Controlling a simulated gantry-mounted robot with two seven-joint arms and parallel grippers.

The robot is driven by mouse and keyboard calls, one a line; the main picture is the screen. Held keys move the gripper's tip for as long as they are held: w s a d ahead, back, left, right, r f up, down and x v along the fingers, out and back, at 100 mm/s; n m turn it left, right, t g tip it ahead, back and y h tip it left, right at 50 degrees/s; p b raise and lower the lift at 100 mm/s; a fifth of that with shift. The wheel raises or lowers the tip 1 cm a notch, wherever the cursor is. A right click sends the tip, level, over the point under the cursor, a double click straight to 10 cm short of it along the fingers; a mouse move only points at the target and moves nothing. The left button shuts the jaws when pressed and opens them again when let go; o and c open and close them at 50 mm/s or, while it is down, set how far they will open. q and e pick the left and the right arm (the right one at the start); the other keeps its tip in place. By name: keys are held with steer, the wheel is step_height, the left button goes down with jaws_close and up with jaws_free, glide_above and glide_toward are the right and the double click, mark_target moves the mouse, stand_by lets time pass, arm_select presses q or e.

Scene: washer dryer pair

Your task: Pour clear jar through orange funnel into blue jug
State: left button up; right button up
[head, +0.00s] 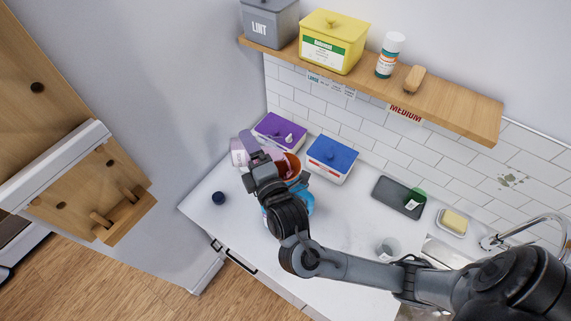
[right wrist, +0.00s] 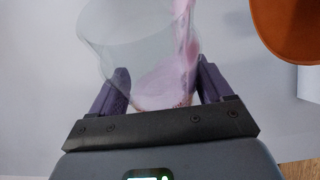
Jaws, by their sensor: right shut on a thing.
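My right gripper (head: 258,152) is shut on the clear jar (right wrist: 125,45), with a dark finger on each side in the right wrist view (right wrist: 160,92). The jar is see-through and tilted, and pink contents (right wrist: 165,80) lie along its side and reach up towards the top edge of that view. The orange funnel (head: 294,162) is just right of the gripper in the head view, partly hidden by it; its edge also shows in the right wrist view (right wrist: 290,28). The blue jug (head: 306,203) is below the funnel, mostly hidden behind my right arm. My left gripper is not in view.
A purple-lidded box (head: 279,131) and a blue-lidded box (head: 332,156) stand behind. A dark round cap (head: 218,198) lies left on the white counter (head: 215,225). A dark tray (head: 398,197), a soap dish (head: 453,222) and a clear cup (head: 388,248) are right. A wooden shelf (head: 450,118) overhangs.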

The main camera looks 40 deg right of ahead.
steer(key=shift+w+a+r, duration=0.1)
steer(key=shift+a, duration=0.05)
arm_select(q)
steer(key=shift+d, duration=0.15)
arm_select(e)
steer(key=shift+r+m, duration=0.15)
steer(key=shift+m, duration=0.15)
stand_by(0.4)
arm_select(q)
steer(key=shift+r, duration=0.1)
arm_select(e)
steer(key=shift+r+m+t, duration=0.25)
steer(key=shift+m+t, duration=0.05)
stand_by(0.3)
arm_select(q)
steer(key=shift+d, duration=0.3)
arm_select(e)
steer(key=shift+d+r+m, duration=0.25)
steer(key=shift+m, duration=0.25)
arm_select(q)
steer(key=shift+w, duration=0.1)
arm_select(e)
steer(key=shift+s+d+r+m+t+h, duration=0.15)
steer(key=shift+s+r+m+t+h, duration=0.15)
steer(key=shift+m, duration=0.1)
